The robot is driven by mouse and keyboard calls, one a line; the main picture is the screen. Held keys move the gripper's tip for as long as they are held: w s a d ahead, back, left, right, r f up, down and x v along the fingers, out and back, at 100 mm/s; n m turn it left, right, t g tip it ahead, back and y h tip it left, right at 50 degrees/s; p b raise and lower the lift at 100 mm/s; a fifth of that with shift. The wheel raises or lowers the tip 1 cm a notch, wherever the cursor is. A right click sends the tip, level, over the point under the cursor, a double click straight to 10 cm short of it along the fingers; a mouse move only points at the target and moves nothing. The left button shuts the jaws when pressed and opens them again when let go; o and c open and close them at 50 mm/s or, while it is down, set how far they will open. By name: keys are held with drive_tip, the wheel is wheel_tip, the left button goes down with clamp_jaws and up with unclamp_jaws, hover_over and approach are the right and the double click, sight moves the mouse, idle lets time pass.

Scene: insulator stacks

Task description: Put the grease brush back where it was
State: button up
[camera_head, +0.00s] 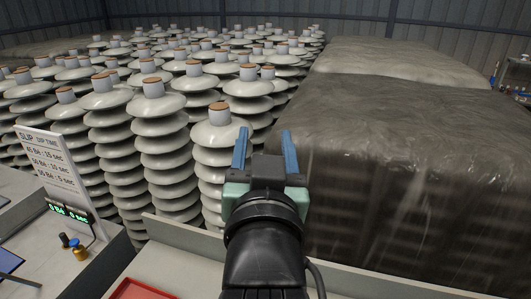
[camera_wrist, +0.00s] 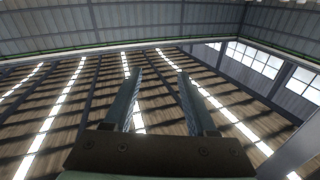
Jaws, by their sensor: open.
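My gripper (camera_head: 265,150) is raised in the middle of the head view, with its two blue fingers apart and nothing between them. In the wrist view the gripper (camera_wrist: 158,80) also shows open and empty, pointing toward the wall and roof. I cannot make out a grease brush for certain in either view. A dark, thin item (camera_head: 18,279) lies at the lower left edge of the head view, cut off by the frame; I cannot tell what it is.
Insulator stacks (camera_head: 165,125) stand close behind the bench. A wrapped dark load (camera_head: 400,150) fills the right. A dip-time sign (camera_head: 48,160), a small display (camera_head: 68,212), knobs (camera_head: 76,247) and a red tray (camera_head: 140,291) are at the lower left.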

drive_tip(key=s+r+t, duration=0.4)
drive_tip(key=s+r, duration=0.2)
drive_tip(key=r, duration=0.5)
drive_tip(key=s+r+n+t, duration=0.1)
drive_tip(key=s+r+t, duration=0.3)
drive_tip(key=r, duration=0.6)
drive_tip(key=shift+s+r+t, duration=0.4)
drive_tip(key=shift+s, duration=0.55)
